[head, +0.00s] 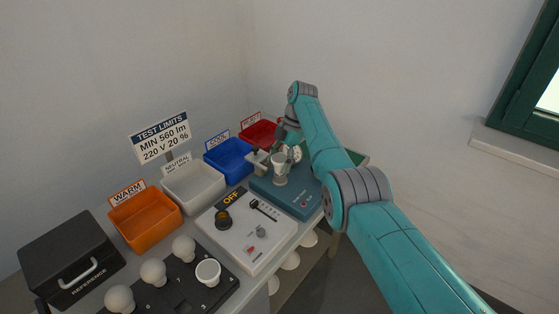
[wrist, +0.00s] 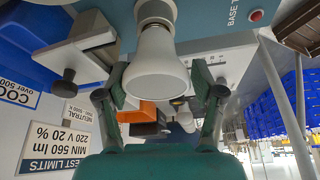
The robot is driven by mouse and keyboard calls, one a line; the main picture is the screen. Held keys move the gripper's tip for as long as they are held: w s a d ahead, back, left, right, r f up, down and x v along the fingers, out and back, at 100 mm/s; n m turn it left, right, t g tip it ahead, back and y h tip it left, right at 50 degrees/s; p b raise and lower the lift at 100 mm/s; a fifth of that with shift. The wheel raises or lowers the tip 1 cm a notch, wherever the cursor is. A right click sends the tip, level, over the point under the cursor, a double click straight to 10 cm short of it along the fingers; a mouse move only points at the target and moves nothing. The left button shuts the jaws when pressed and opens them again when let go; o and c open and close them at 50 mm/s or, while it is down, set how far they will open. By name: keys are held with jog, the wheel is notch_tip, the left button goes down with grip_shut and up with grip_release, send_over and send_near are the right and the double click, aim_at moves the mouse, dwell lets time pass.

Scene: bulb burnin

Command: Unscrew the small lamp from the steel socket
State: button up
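The small lamp (wrist: 157,68) is a white reflector bulb, narrow at the neck and wide at its face. It sits in the steel socket (wrist: 154,11) on the teal base tester, seen from close up in the wrist view. In the head view the lamp (head: 279,159) stands upright above the tester (head: 303,199). My gripper (wrist: 160,88) has one finger on each side of the lamp's wide end. The fingers look open, with a narrow gap at the right; contact at the left is hard to tell. In the head view my gripper is partly hidden by my arm.
A grey clamp-like fixture (head: 257,161) stands close left of the lamp. Blue (head: 229,174), red, white and orange (head: 147,232) bins line the wall. A white switch panel (head: 248,239) marked OFF and a black tray with several bulbs are nearer. Floor at right is free.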

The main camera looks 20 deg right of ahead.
dwell(0.3)
jog(key=shift+m, duration=0.3)
jog(key=m+t, duration=0.2)
jog(key=m, duration=0.2)
jog(key=shift+w+m, duration=0.15)
jog(key=shift+m, duration=0.15)
jog(key=m+t, duration=0.1)
jog(key=m, duration=0.2)
jog(key=m+t, duration=0.1)
jog(key=m, duration=0.2)
jog(key=shift+w+a+r+h, duration=0.1)
jog(key=shift+w+h, duration=0.05)
jog(key=shift+h, duration=0.15)
jog(key=m+t, duration=0.1)
jog(key=m, duration=0.2)
jog(key=m+h, duration=0.1)
jog(key=m, duration=0.1)
jog(key=shift+w+m+t, duration=0.1)
jog(key=shift+m+t, duration=0.3)
jog(key=m+h, duration=0.1)
jog(key=m, duration=0.2)
jog(key=m+h, duration=0.1)
jog(key=m, duration=0.2)
jog(key=shift+w+t+h, duration=0.15)
jog(key=shift+t+h, duration=0.15)
jog(key=shift+h, duration=0.1)
